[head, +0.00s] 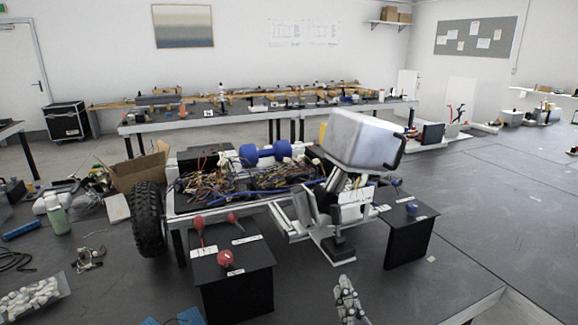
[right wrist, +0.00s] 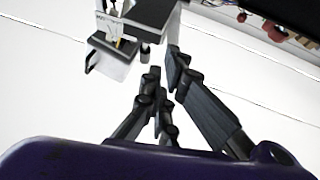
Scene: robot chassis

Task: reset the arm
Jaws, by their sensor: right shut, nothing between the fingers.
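My right gripper (head: 346,284) shows at the bottom of the head view, its fingers pointing up and close together. It is shut and holds nothing. In the right wrist view its dark fingers (right wrist: 163,85) come together near the middle. It is apart from the robot chassis (head: 176,207), which stands beyond it to the left with loose wires on top and a black wheel. My left gripper is not in view.
Two black boxes, one with red knobs (head: 236,291) and one with a blue knob (head: 412,237), stand before the chassis. A silver box (head: 360,138) rises above its right end. A cardboard box (head: 138,172) and a green bottle (head: 57,214) are at left. The right floor is mostly clear.

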